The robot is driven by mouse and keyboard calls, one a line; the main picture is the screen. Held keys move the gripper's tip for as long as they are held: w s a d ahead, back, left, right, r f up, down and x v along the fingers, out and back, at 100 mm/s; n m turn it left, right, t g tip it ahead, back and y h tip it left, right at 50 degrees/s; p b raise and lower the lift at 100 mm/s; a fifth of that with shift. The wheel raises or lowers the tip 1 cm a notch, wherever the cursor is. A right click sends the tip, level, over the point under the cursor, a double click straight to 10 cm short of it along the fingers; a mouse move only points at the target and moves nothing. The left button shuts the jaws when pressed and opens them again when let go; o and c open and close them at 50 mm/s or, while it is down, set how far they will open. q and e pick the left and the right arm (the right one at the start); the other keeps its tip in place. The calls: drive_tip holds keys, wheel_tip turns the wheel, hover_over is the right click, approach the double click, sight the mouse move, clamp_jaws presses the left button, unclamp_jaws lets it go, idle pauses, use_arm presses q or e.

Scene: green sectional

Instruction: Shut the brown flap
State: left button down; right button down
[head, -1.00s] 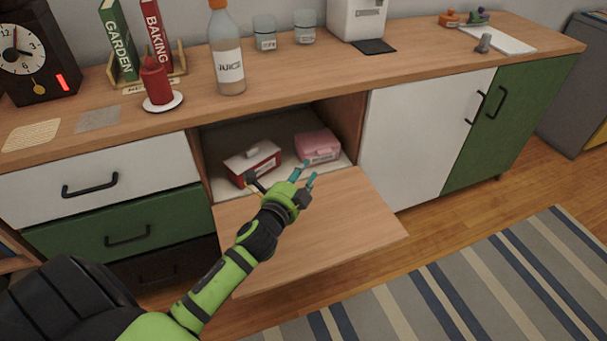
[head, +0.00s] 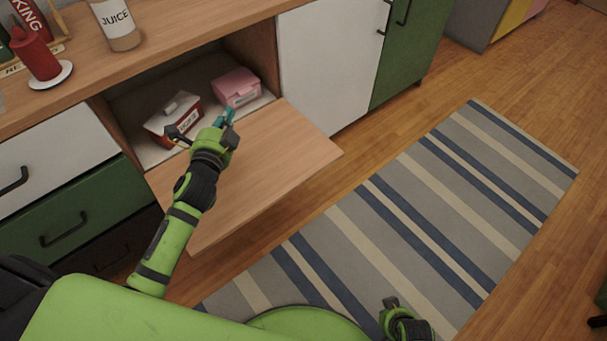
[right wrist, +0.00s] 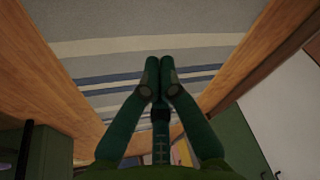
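The brown flap (head: 265,165) is hinged down open and lies roughly level in front of the cabinet's open compartment (head: 141,112). My left gripper (head: 226,116) is over the flap's inner part, near the compartment opening. Its teal fingertips are close together and point towards the compartment; the gap between them is unclear. I cannot tell whether it touches the flap. My right arm's end (head: 395,318) shows at the bottom of the head view, over the rug. In the right wrist view, my right gripper (right wrist: 160,78) has its fingertips together with nothing seen between them.
A red box with a white lid (head: 176,122) and a pink box (head: 237,88) stand inside the compartment. White (head: 330,70) and green (head: 403,45) doors are shut to the right. A striped rug (head: 400,215) covers the floor in front. A juice bottle (head: 116,22) stands on top.

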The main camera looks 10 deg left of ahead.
drive_tip(key=w+a+r+m+t+y, duration=0.2)
drive_tip(key=w+a+r+m+y, duration=0.5)
drive_tip(key=w+a+r+m, duration=1.55)
drive_tip(key=w+a+f+m, duration=0.2)
drive_tip(key=a+f+m, duration=0.1)
drive_tip(key=a+f, duration=0.1)
drive_tip(key=shift+w+f, duration=0.4)
drive_tip(key=shift+f, duration=0.5)
drive_tip(key=shift+a, duration=0.1)
